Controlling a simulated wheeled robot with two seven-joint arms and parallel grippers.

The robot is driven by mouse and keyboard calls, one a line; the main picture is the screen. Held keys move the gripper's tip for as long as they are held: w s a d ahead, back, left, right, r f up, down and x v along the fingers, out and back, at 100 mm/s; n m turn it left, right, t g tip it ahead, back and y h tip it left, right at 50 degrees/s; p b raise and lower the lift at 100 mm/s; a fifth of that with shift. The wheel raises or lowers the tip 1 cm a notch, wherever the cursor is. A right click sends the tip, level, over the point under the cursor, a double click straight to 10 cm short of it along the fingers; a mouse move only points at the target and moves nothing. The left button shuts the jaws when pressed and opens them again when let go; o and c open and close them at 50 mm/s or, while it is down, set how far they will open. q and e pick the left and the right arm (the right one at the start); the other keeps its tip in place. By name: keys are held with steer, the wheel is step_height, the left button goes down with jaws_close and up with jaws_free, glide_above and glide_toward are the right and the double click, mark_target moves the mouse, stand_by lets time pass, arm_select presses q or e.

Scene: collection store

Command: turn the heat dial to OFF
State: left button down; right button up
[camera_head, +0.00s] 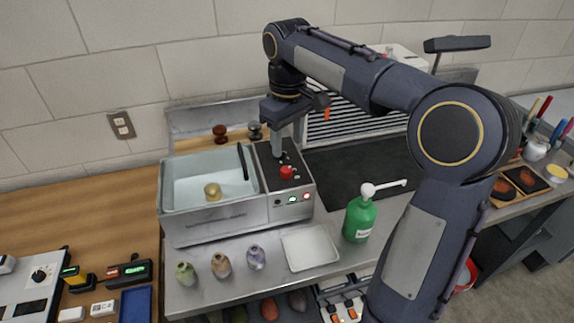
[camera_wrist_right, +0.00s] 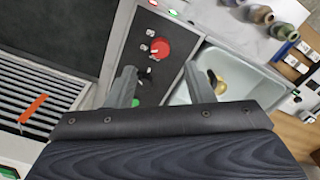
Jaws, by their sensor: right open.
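The bath unit (camera_head: 210,228) stands on the steel bench, with a black control panel (camera_head: 268,178) on its right side. A red knob (camera_head: 287,172) sits near the panel's front; in the right wrist view it shows as a round red top (camera_wrist_right: 160,48). Beside it is a small dark dial (camera_wrist_right: 146,74) with white markings too small to read. I cannot tell which is the heat dial. My right gripper (camera_head: 279,157) points down over the panel, behind the red knob. Its fingers (camera_wrist_right: 160,74) are apart, with nothing between them. My left gripper is not in view.
The open basin (camera_head: 180,190) holds a brass-coloured piece (camera_head: 212,191). A green pump bottle (camera_head: 359,218) and a white tray (camera_head: 309,248) stand in front. Several small vases (camera_head: 221,265) line the bench's front. A dark mat (camera_head: 360,160) lies right of the unit.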

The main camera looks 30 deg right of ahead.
mark_target(286, 169)
step_height(286, 169, down, 8)
steer(key=shift+w+r, duration=0.1)
steer(key=shift+w, duration=0.05)
stand_by(0.3)
steer(key=c, duration=1)
